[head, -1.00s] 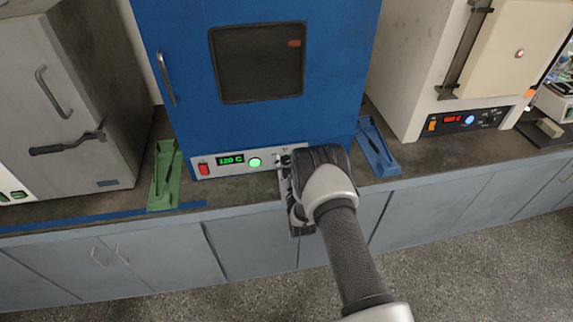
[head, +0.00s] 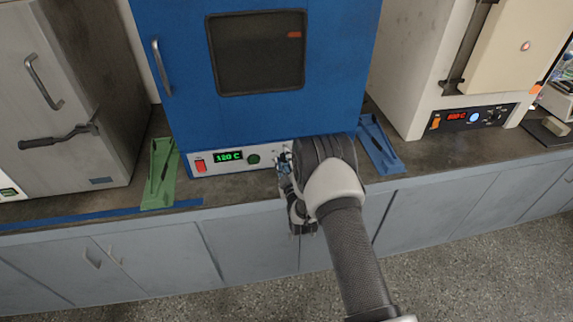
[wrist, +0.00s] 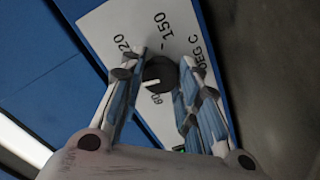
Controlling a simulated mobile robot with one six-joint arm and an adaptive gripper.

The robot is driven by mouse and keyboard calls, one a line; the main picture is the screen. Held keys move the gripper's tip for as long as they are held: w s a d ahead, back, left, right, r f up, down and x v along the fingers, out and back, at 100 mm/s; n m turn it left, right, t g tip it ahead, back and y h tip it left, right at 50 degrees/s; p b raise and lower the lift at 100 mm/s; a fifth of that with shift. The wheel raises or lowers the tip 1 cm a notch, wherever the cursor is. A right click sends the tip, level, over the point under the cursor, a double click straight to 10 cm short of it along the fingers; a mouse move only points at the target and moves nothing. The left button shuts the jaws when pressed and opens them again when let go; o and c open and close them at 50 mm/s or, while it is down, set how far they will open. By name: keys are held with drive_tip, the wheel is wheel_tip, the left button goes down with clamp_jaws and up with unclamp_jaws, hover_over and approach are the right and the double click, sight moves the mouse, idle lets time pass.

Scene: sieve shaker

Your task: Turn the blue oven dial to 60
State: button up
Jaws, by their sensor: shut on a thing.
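The blue oven (head: 175,60) stands on the bench with a light control panel (head: 181,164) along its bottom. Its green display (head: 228,156) reads 120 C. In the wrist view the dial (wrist: 161,73) is a small dark knob with a white pointer mark, between printed scale marks including 150, 60 and DEG C. My gripper (wrist: 164,60) is shut on the dial, one finger on each side. In the head view my gripper (head: 284,156) is at the right part of the panel, and my wrist hides the dial there.
A green tray-like holder (head: 160,180) and a blue one (head: 380,150) flank the oven. A grey oven (head: 70,90) stands at the left and a cream furnace (head: 420,70) at the right. Grey cabinets (head: 250,245) lie below the bench edge.

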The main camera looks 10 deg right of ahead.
drive_tip(key=n+b, duration=0.2)
drive_tip(key=n, duration=0.4)
drive_tip(key=shift+b, duration=0.35)
drive_tip(key=n, duration=0.3)
drive_tip(key=shift+n, duration=2.1)
drive_tip(key=o, duration=1.1)
